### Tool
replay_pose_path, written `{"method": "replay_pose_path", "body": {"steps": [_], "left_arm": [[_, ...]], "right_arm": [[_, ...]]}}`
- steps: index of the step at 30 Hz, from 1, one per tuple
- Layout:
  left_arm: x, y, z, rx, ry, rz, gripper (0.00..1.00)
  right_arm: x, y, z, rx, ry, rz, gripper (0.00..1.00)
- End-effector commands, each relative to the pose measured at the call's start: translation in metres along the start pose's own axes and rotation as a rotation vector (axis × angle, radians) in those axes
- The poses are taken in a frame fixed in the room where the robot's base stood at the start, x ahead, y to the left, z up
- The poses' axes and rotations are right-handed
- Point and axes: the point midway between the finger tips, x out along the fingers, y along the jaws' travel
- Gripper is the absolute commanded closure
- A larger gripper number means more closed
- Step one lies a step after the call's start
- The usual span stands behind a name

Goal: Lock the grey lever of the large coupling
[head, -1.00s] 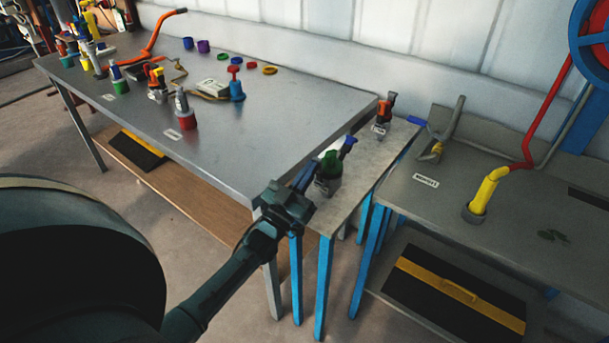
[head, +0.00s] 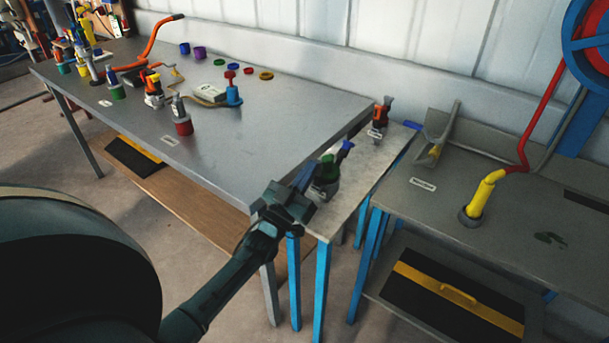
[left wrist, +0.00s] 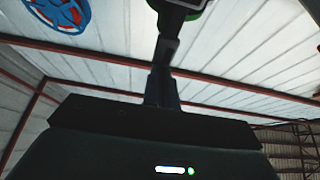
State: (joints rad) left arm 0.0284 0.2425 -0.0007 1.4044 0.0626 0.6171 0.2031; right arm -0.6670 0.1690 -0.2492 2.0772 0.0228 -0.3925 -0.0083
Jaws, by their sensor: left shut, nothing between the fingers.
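My left gripper (head: 304,178) is shut and empty, at the near end of the narrow side table. Its fingertips lie beside a coupling (head: 326,188) with a dark grey body, a green part and a blue-tipped lever. The gripper partly hides this coupling, and I cannot tell whether they touch. I cannot pick out a grey lever on it. In the left wrist view, the dark gripper (left wrist: 163,85) points up towards a green ring-like part (left wrist: 197,10) cut off by the top edge. My right gripper is not in view.
Another coupling, orange and grey (head: 380,117), stands farther back on the narrow table. The large metal table (head: 270,120) at left carries several couplings, rings and an orange-handled tool. A grey bench (head: 400,215) with a yellow-sleeved pipe (head: 484,194) stands at right.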

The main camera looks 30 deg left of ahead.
Motion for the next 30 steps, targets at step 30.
{"method": "replay_pose_path", "body": {"steps": [30], "left_arm": [[-0.133,0.0,-0.001,0.001,0.002,0.0,1.0]], "right_arm": [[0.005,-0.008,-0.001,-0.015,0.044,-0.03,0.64]]}}
